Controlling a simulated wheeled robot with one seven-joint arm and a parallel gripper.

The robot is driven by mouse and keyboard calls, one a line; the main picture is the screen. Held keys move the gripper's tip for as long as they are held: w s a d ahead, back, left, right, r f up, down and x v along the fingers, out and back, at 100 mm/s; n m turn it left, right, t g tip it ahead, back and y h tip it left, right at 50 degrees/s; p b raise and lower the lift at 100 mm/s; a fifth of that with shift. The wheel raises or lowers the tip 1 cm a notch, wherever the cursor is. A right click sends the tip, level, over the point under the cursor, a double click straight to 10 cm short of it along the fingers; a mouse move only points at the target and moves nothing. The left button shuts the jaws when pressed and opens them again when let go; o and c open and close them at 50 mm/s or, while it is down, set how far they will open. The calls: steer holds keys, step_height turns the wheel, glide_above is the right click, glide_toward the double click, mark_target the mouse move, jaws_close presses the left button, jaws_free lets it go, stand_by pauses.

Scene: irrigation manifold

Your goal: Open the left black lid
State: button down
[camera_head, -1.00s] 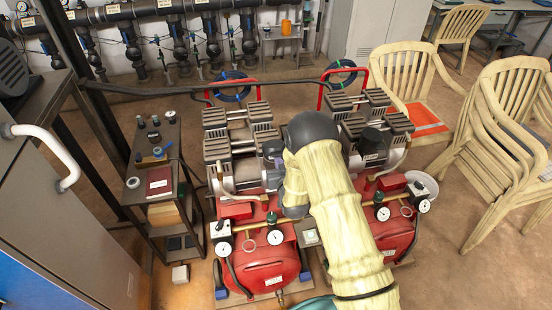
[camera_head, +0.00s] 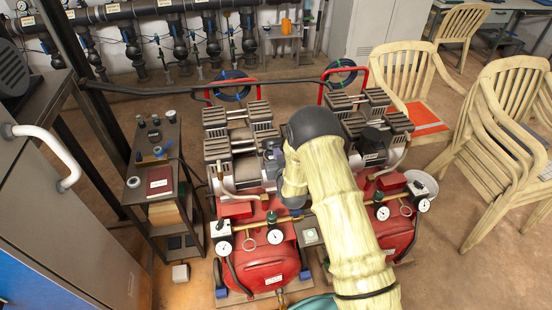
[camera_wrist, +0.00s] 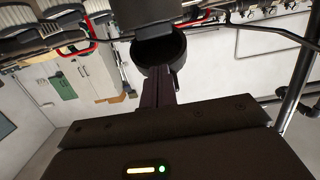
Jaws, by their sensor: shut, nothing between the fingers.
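Two red compressors stand side by side, the left one (camera_head: 268,262) and the right one (camera_head: 400,232). The right one carries a black cylindrical lid (camera_head: 375,138). The left one's lid is mostly hidden in the head view by my wrist and arm. In the wrist view a black, round, cup-like part (camera_wrist: 178,52), seemingly the left lid, lies right at the tips of my gripper (camera_wrist: 158,78). My fingers are shut with nothing between them. They overlap the lid's edge in the picture; I cannot tell whether they touch it.
A small dark cart (camera_head: 160,165) with bottles and a red book stands left of the compressors. A grey cabinet (camera_head: 70,220) with a white handle is at the far left. Cream plastic chairs (camera_head: 500,150) stand at the right. Pipes (camera_head: 130,12) run along the back wall.

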mark_target(273, 140)
steer(key=shift+w+a+r, duration=0.15)
steer(key=shift+w+r, duration=0.35)
steer(key=shift+r, duration=0.2)
steer(key=shift+w, duration=0.1)
steer(key=shift+w+a+r+b, duration=0.1)
steer(key=shift+w+a+r, duration=0.2)
steer(key=shift+w, duration=0.4)
steer(key=shift+w+a+r+b, duration=0.15)
steer(key=shift+w+r, duration=0.2)
steer(key=shift+w, duration=0.3)
steer(key=shift+w+a+r+b, duration=0.1)
steer(key=shift+w+a+r, duration=0.2)
steer(key=shift+w, duration=0.4)
steer(key=shift+d, duration=0.1)
steer(key=shift+b+x, duration=0.45)
steer(key=shift+x, duration=0.35)
steer(key=v, duration=1.1)
steer(key=shift+r, duration=0.25)
steer(key=shift+d+r+p, duration=0.1)
steer(key=shift+p, duration=0.2)
